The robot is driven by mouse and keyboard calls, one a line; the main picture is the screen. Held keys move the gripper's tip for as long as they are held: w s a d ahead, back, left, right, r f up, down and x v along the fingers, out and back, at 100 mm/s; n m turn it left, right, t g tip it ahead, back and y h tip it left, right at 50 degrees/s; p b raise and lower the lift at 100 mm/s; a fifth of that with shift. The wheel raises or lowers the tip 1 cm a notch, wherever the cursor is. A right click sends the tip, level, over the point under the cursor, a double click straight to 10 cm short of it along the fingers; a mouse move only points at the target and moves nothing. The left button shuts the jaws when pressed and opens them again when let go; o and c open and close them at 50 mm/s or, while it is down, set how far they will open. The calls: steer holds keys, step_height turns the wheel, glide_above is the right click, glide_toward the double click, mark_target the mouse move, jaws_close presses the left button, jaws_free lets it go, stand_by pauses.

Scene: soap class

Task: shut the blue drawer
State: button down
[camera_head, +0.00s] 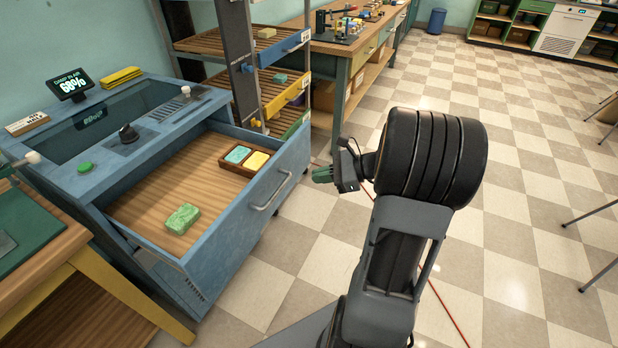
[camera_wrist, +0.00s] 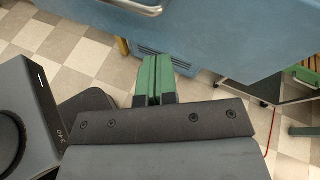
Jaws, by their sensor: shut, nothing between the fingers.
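The blue drawer (camera_head: 250,219) stands pulled open from the blue cabinet, with a silver bar handle (camera_head: 271,192) on its front. In it lie a green soap bar (camera_head: 182,219) and a small brown tray (camera_head: 226,165) with a teal and a yellow bar. My gripper (camera_head: 318,175) has green fingertips and is to the right of the drawer front, apart from it. In the wrist view the fingers (camera_wrist: 155,75) are shut together and empty. The blue drawer front (camera_wrist: 230,35) and part of the handle (camera_wrist: 135,6) show beyond them.
The blue cabinet top holds a display (camera_head: 69,84), a green button (camera_head: 84,167) and a yellow cloth (camera_head: 121,77). A shelf rack with blue, yellow and green drawers (camera_head: 286,97) stands behind. A wooden table (camera_head: 48,256) is at left.

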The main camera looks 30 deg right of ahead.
steer(key=w+d+f+m+t+h+b, duration=0.1)
steer(key=d+f+m+t, duration=0.15)
steer(key=d, duration=0.25)
steer(key=d+f+m+t+b, duration=0.2)
steer(key=d+m+t, duration=0.2)
steer(key=d, duration=0.2)
steer(key=b, duration=0.2)
glide_toward(302, 156)
steer(key=shift+m+t, duration=0.25)
steer(key=x, duration=0.7)
steer(key=shift+a+f, duration=0.1)
steer(key=shift+a, duration=0.3)
steer(key=shift+w, duration=0.1)
